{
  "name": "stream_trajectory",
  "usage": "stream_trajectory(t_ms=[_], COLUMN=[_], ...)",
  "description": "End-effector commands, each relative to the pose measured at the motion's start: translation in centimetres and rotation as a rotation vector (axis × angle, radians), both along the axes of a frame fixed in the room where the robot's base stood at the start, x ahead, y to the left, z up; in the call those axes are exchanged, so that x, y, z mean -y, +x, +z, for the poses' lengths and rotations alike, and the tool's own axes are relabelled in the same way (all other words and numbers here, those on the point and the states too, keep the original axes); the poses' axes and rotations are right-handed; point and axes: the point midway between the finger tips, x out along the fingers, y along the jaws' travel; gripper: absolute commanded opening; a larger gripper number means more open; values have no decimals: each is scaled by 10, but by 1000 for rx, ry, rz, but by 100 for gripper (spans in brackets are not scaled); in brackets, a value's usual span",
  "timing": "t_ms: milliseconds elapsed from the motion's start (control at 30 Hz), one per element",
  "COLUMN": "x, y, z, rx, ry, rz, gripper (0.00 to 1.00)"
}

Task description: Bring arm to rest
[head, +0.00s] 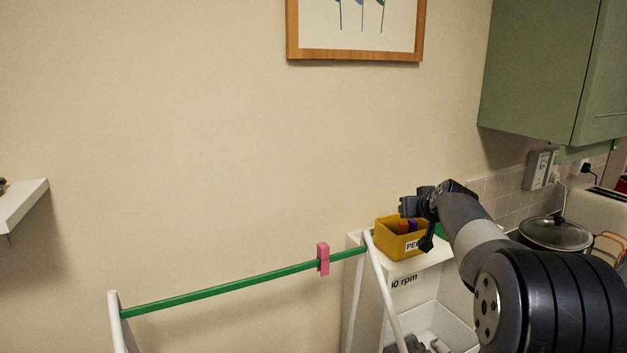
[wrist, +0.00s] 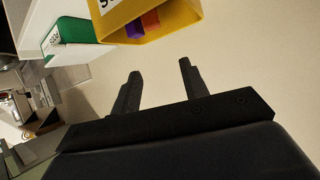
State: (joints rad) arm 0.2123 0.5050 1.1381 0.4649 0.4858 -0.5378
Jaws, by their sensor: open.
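My gripper (head: 408,206) is at the end of my arm, on the right of the head view, raised just above and beside a yellow box. In the wrist view my gripper (wrist: 158,80) shows two dark fingers spread apart with nothing between them. The yellow box (head: 396,246) stands on a white shelf unit and holds orange and purple pegs. In the wrist view the yellow box (wrist: 165,28) lies just beyond the fingertips, apart from them.
A pink peg (head: 323,259) sits on a green rail (head: 220,291). A green box (wrist: 68,35) is beside the yellow one. A lidded pan (head: 555,234) and a green cupboard (head: 545,70) are at right. A white shelf (head: 20,207) is at left.

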Motion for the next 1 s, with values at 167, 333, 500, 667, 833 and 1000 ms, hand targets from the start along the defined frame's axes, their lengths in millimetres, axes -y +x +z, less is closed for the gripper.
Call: stream_trajectory(t_ms=[167,333,500,667,833,1000], x=[-1,-1,-1,-1,-1,-1], y=[24,43,42,43,42,43], z=[-12,-29,-24,-6,27,58], rx=[-2,-1,2,6,5,4], ry=[0,1,0,-1,-1,1], rz=[1,0,-1,0,0,1], gripper=[42,42,42,42,42,42])
